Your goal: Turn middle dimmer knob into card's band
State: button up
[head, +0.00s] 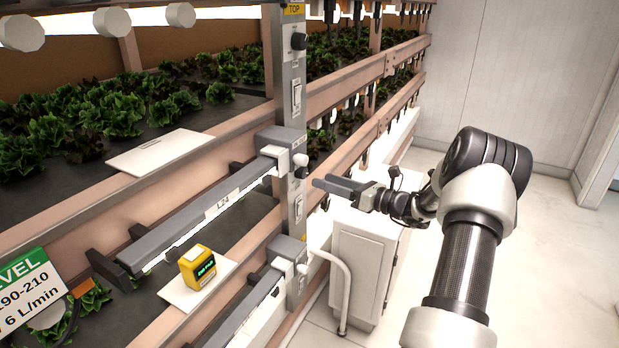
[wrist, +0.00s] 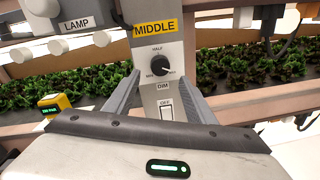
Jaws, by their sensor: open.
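The middle dimmer knob (wrist: 160,66) is black and round, on a grey post under a yellow MIDDLE label, with HALF marked above it. Its white pointer mark seems to lean to the lower right, but is too small to read surely. In the head view the knob (head: 300,172) is on the post just left of my gripper (head: 320,184). In the wrist view my gripper (wrist: 160,80) is open, its fingers on either side of the knob's lower area; contact cannot be told. A green-and-white card (head: 30,290) reads "190-210" and "6 L/min", partly cut off.
A yellow meter (head: 197,267) with a green display, its digits unreadable, stands on a white board on the rack. An OFF-marked switch (wrist: 166,113) is below the knob. A top knob (head: 298,41) is higher on the post. A white cabinet (head: 362,260) stands below my gripper.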

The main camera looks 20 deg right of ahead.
aim_at(305, 175)
jog(key=x, duration=0.6)
jog(key=shift+w+a, duration=0.2)
jog(key=shift+w, duration=0.1)
jog(key=c, duration=1)
